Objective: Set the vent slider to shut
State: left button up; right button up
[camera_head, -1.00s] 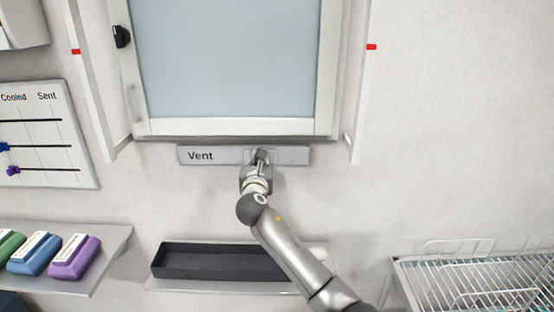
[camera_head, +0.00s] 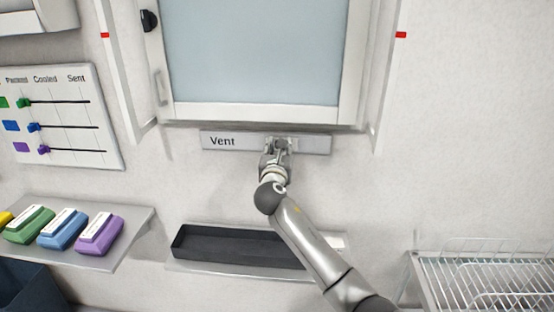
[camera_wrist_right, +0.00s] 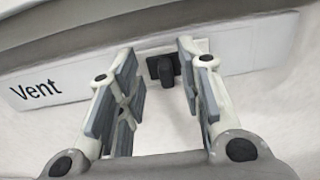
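The vent strip (camera_head: 242,141) is a grey bar labelled "Vent" on the wall below the glazed cabinet. It also shows in the right wrist view (camera_wrist_right: 236,60). Its slider, a small black knob (camera_wrist_right: 166,70), stands right of the label in the right wrist view. My right gripper (camera_head: 278,146) is up at the strip, right of its middle. In the wrist view the gripper (camera_wrist_right: 158,68) is open, with one finger on each side of the knob and a visible gap to each. In the head view the gripper hides the knob. My left gripper is not in view.
A glazed cabinet (camera_head: 262,113) is directly above the strip. A black tray (camera_head: 240,247) lies on a ledge below. A shelf (camera_head: 120,255) with coloured boxes is at left, under a status board (camera_head: 75,150). A wire rack (camera_head: 480,280) is at lower right.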

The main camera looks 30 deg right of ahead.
jog(key=v, duration=1.1)
jog(key=shift+s, duration=0.1)
